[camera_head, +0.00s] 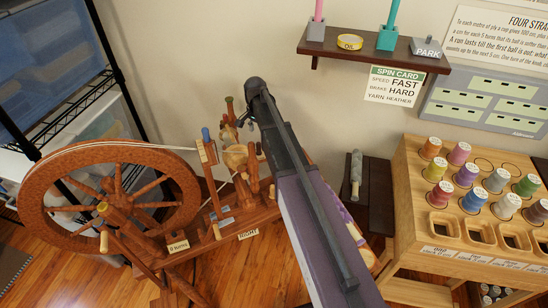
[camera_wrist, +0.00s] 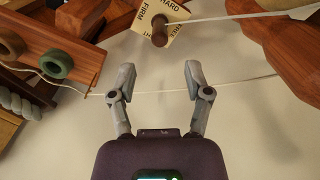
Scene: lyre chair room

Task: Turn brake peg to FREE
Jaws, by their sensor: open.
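The brake peg (camera_wrist: 160,32) is a round brown knob in the wrist view, in front of a cream dial card (camera_wrist: 152,14). The card reads HARD at the top and FIRM at the left; the lettering at its right is partly hidden. A white cord runs from the peg to the right. My gripper (camera_wrist: 159,68) is open and empty, its two grey fingers spread just below the peg, not touching it. In the head view the arm covers much of the spinning wheel's right end, and I cannot make out the peg there.
The spinning wheel (camera_head: 112,196) stands at the left. A thread crosses behind the fingers. The spin card (camera_head: 395,85) reads speed FAST, brake HARD. A spool rack (camera_head: 410,190) stands at the right.

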